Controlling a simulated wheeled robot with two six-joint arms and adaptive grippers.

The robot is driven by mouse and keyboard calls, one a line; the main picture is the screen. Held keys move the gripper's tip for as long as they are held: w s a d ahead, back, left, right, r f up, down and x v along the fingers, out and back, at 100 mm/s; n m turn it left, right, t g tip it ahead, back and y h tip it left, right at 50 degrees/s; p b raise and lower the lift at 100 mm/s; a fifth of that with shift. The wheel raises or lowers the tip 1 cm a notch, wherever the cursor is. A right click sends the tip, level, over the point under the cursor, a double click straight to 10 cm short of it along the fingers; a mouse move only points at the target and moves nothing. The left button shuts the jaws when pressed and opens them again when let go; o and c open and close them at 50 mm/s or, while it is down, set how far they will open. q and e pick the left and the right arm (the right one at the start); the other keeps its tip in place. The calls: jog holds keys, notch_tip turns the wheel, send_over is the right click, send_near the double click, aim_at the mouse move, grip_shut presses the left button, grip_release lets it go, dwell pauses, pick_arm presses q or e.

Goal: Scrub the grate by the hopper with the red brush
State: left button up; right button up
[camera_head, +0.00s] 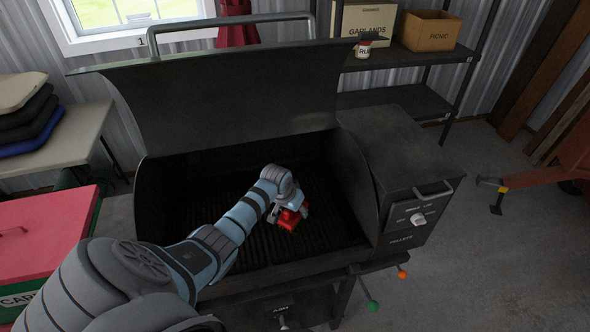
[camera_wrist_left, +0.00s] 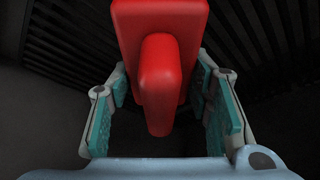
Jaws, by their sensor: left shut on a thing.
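The grill stands open, and dark slatted grates lie inside it. The grate on the hopper side (camera_head: 328,222) shows to the right of my left gripper. The hopper (camera_head: 392,150) is the dark box at the grill's right end, with "PELLETS" on its front. My left gripper (camera_head: 287,211) reaches into the grill and is shut on the red brush (camera_head: 291,219). In the left wrist view the red brush (camera_wrist_left: 160,60) sits between the teal finger pads, with dark slats beyond. Its underside is hidden, so I cannot tell if it touches the grate. My right gripper is not in view.
The raised lid (camera_head: 235,100) stands behind my arm. The grill's front edge (camera_head: 270,277) lies below it. A red-topped box (camera_head: 40,235) and a table with cushions (camera_head: 70,140) are on the left. A shelf (camera_head: 410,62) with boxes and a small jar (camera_head: 364,46) stands behind.

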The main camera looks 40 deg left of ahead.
pick_arm(q)
jog(key=shift+w+r+p, duration=0.2)
jog(key=shift+r+p, duration=0.85)
jog(key=shift+r, duration=0.2)
jog(key=shift+s+r, duration=0.1)
jog(key=shift+r, duration=0.85)
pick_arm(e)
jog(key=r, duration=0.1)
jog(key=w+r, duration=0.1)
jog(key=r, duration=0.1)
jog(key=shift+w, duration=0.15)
pick_arm(q)
jog(key=shift+f, duration=0.1)
